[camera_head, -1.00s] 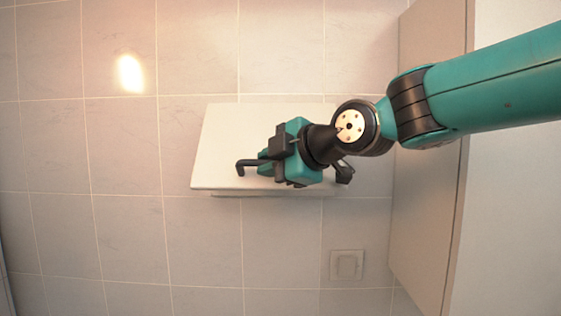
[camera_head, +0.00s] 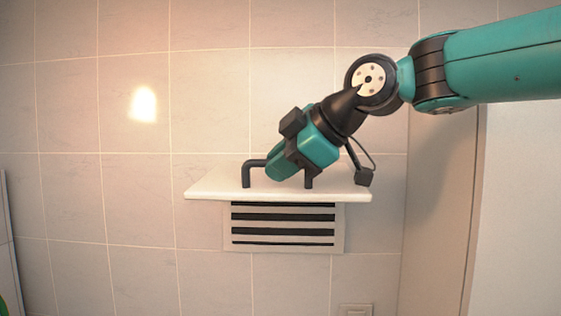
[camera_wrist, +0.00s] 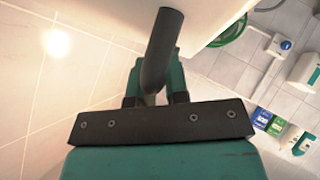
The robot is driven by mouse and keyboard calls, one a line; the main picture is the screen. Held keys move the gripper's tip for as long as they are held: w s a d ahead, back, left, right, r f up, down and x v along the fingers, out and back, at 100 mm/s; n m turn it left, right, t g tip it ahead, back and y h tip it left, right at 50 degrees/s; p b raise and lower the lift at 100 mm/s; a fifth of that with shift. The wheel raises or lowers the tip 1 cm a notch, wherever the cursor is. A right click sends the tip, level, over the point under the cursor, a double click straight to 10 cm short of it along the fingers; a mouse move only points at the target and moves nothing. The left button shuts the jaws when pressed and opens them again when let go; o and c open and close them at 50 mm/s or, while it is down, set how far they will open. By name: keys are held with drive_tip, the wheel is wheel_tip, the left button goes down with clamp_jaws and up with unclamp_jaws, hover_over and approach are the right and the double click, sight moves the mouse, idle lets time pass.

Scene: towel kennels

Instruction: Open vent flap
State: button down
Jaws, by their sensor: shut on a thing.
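The vent flap (camera_head: 212,188) is a white panel on the tiled wall, seen in the head view swung up and out, nearly edge-on. Below it shows the vent (camera_head: 283,224), with dark slots between pale slats. A dark bar handle (camera_head: 247,172) stands on the flap's outer face. My gripper (camera_head: 283,170) is shut on the handle, above the flap, and hides the middle of the bar. In the wrist view, the dark handle (camera_wrist: 160,50) runs down between my fingers, and the flap (camera_wrist: 215,15) fills the top.
A tall beige panel (camera_head: 440,210) stands to the right of the vent. A small wall plate (camera_head: 355,310) is at the bottom edge. The wrist view shows a green hose (camera_wrist: 232,33), a white box (camera_wrist: 306,70) and blue and green labels (camera_wrist: 268,121). Tiled wall left of the flap is clear.

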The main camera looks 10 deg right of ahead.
drive_tip(key=shift+w+r+p, duration=0.15)
drive_tip(key=shift+r+p, duration=0.2)
drive_tip(key=shift+r, duration=0.15)
drive_tip(key=c, duration=1.1)
unclamp_jaws()
drive_tip(key=shift+f, duration=0.1)
drive_tip(key=v, duration=1.7)
drive_tip(key=shift+w+d+r, duration=0.15)
drive_tip(key=shift+r, duration=0.2)
drive_tip(key=shift+f+b, duration=0.1)
drive_tip(key=shift+b, duration=0.25)
